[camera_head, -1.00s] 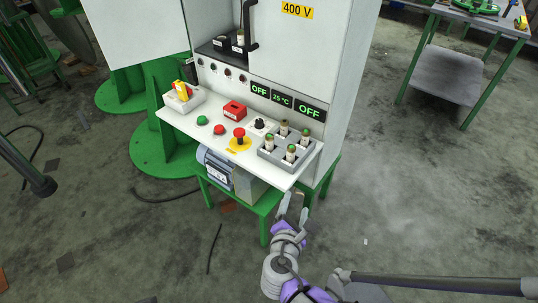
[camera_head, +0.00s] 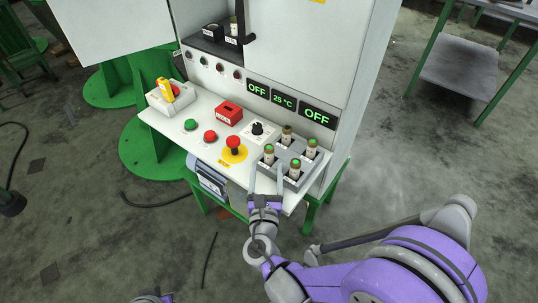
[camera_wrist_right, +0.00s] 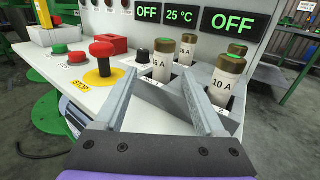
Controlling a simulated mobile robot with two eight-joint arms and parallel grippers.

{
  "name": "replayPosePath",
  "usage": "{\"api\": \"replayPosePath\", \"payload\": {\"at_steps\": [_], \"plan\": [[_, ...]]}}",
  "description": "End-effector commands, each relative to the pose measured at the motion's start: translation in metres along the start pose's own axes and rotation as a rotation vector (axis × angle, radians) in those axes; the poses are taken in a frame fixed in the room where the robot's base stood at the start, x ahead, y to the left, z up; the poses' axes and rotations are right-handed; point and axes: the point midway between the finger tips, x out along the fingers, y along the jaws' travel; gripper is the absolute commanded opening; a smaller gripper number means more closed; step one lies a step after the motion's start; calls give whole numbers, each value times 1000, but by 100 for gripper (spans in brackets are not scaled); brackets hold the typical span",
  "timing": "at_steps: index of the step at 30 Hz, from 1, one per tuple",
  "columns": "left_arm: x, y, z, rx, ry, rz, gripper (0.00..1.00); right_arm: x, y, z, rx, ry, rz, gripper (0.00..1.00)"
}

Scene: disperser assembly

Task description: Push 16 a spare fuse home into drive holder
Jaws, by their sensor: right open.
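A grey tray (camera_head: 258,179) at the panel's right end holds several upright pale fuses with green tops. The one labelled 16 A (camera_wrist_right: 160,62), its first digit unclear, appears between my right fingers in the right wrist view; it seems to be the tray's left fuse (camera_head: 268,156). A 10 A fuse (camera_wrist_right: 224,80) stands to its right. My right gripper (camera_head: 266,173) is open and empty at the tray's front left, its fingers pointing at the fuse. Dark holders (camera_head: 212,33) sit on the cabinet shelf, one bearing a fuse (camera_head: 233,27); their labels are unreadable. My left gripper is out of view.
Left of the tray are a black knob (camera_head: 257,128), a red emergency stop (camera_head: 233,145) on yellow, push buttons (camera_head: 190,125) and a red block (camera_head: 229,113). Displays (camera_head: 318,115) reading OFF stand behind the tray. The open floor at right is clear.

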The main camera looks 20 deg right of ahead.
Motion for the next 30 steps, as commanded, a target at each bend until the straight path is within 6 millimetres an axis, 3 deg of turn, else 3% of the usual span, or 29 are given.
{"api": "replayPosePath", "payload": {"at_steps": [12, 22, 30], "plan": [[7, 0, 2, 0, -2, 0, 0, 50, -5, 3, 1, 1, -2, 72], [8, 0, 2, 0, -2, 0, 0, 56, -4, 4, 2, 1, 0, 72], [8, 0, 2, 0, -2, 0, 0, 56, -4, 4, 2, 1, 0, 23]]}}
